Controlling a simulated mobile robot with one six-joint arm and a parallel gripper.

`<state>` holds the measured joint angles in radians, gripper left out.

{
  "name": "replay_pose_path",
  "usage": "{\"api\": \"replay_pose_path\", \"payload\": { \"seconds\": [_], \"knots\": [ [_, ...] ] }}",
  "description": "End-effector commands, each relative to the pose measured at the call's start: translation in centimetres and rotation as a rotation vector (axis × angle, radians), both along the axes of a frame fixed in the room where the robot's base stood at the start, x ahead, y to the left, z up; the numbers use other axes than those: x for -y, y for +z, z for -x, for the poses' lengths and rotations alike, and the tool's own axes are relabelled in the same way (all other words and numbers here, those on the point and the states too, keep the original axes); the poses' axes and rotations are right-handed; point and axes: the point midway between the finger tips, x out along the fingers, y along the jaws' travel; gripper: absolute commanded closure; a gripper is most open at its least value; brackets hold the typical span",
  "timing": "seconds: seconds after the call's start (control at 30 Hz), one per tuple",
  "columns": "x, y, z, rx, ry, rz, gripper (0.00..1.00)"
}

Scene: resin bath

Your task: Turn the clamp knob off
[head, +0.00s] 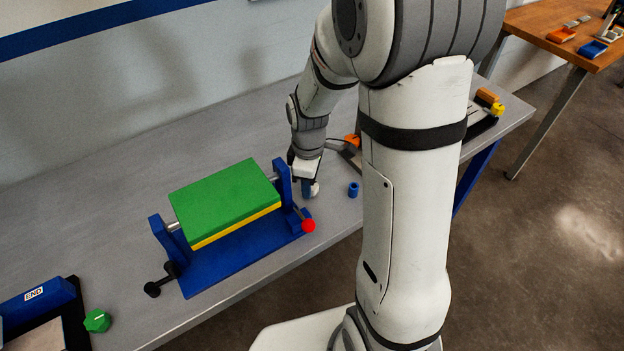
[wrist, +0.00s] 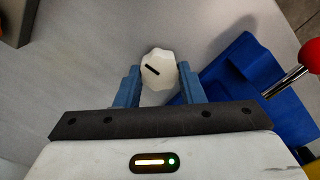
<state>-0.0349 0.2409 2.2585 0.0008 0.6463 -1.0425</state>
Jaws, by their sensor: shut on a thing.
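A white faceted knob (wrist: 158,70) with a black line mark sits between the blue fingers of my gripper (wrist: 160,88) in the wrist view. My gripper is shut on the knob. I take it as the clamp knob, though no label shows.
The stand holds a green block (head: 224,195) with a yellow lower layer. A red ball lever (head: 308,226) sticks out at its front right. A small blue cylinder (head: 353,189) stands to the right. A green knob (head: 97,320) is at the lower left.

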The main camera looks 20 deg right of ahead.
Motion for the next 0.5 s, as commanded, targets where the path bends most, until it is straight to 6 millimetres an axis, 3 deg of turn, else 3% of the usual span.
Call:
{"api": "replay_pose_path", "payload": {
  "seconds": [0.5],
  "knots": [
    [0.19,0.17,-0.27,0.008,0.04,0.003,0.88]
  ]
}}
